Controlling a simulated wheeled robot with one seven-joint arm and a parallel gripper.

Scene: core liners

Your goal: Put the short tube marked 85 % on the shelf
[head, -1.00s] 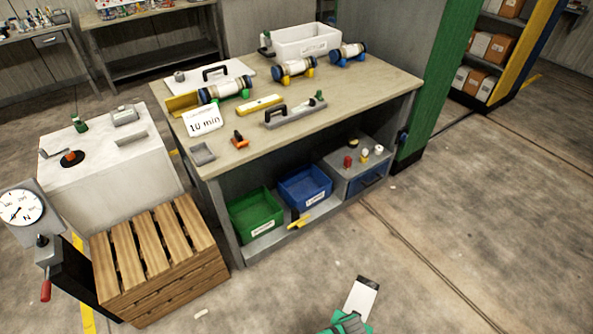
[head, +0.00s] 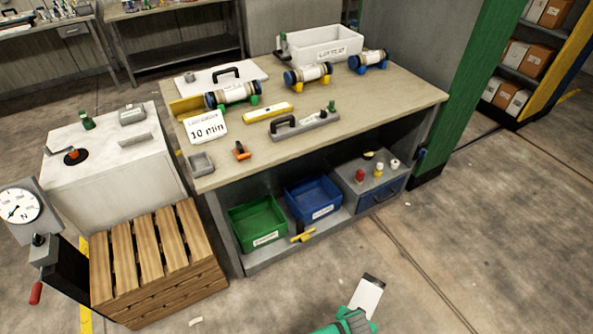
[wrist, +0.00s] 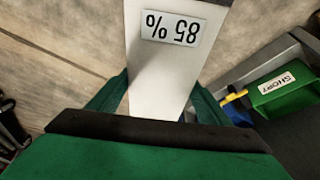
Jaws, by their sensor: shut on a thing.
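A white tube (wrist: 165,70) with an "85 %" label sits between the fingers of my gripper (wrist: 157,100) in the wrist view. In the head view the tube (head: 367,296) sticks up from my green gripper (head: 354,318), in front of the workbench and over open floor. My gripper is shut on it. The low shelf (head: 275,256) under the bench holds a green bin (head: 258,222) and a blue bin (head: 314,199). The green bin's label reads "SHORT" in the wrist view (wrist: 275,82).
A yellow object (head: 303,236) lies at the shelf's front edge. A grey drawer box (head: 368,187) stands right of the blue bin. The benchtop (head: 345,115) holds several tubes on coloured supports. A wooden pallet stack (head: 150,260) stands at left. The floor at right is clear.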

